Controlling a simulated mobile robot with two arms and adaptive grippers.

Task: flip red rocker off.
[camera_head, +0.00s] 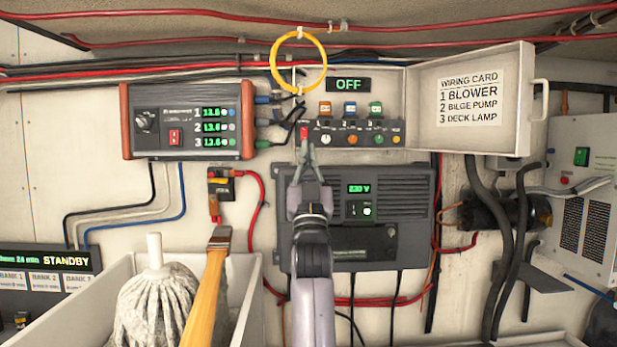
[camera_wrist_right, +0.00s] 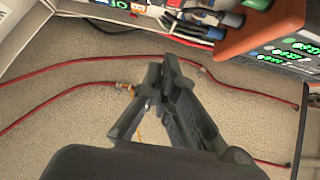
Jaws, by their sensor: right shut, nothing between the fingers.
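A small red rocker (camera_head: 304,132) sits at the left end of the dark switch panel (camera_head: 345,142). A display above the panel (camera_head: 348,84) reads OFF. My right gripper (camera_head: 306,148) points up from below, its closed fingertips just under or at the red rocker. I cannot tell whether they touch it. In the right wrist view the fingertips of my right gripper (camera_wrist_right: 163,66) are together with nothing between them. Another red rocker (camera_head: 174,137) is on the orange-ended box (camera_head: 187,120) to the left. My left gripper is not in view.
An open cover door (camera_head: 473,98) with a wiring card is right of the panel. A grey unit (camera_head: 405,215) is behind my right arm. A yellow ring (camera_head: 298,62) hangs above. A white bin (camera_head: 250,290) with a mop head (camera_head: 160,310) is at lower left. Loose cables surround the panel.

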